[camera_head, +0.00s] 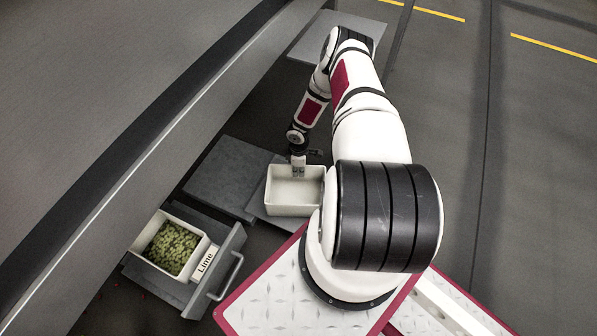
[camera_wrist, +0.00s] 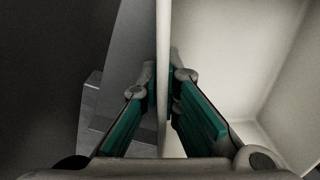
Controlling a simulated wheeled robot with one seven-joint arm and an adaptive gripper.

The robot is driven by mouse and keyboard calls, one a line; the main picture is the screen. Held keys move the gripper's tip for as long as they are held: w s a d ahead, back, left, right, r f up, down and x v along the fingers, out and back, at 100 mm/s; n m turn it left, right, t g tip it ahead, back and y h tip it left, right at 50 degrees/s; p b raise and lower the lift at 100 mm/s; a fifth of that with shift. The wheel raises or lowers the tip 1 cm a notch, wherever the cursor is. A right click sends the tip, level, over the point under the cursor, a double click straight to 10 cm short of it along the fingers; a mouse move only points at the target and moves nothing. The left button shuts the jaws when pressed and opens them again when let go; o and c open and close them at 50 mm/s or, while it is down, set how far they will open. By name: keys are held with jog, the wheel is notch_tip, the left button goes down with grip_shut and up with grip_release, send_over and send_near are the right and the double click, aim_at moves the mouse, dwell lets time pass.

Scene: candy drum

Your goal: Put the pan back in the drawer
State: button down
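An empty white rectangular pan (camera_head: 294,208) sits upright on or just above a grey surface at the centre of the head view. Its thin wall (camera_wrist: 163,45) and pale inside (camera_wrist: 225,50) fill much of the wrist view. My gripper (camera_head: 298,170) reaches down at the pan's far wall. Its teal-padded fingers (camera_wrist: 165,88) lie on either side of that wall, with the tips close against it, so it looks shut on the rim. An open grey drawer (camera_head: 226,262) labelled "Lime" stands at lower left. It holds a white bin (camera_head: 190,275) of green candy.
A flat grey slab (camera_head: 225,175) lies left of the pan, and another grey surface (camera_head: 257,200) shows under it. A large grey cabinet or drum wall (camera_head: 110,170) runs along the left. A grey panel (camera_head: 312,38) is at the back. Open floor (camera_head: 530,130) is on the right.

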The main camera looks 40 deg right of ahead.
jog(key=shift+f, duration=0.2)
jog(key=c, duration=1.8)
grip_release()
jog(key=shift+r, duration=0.2)
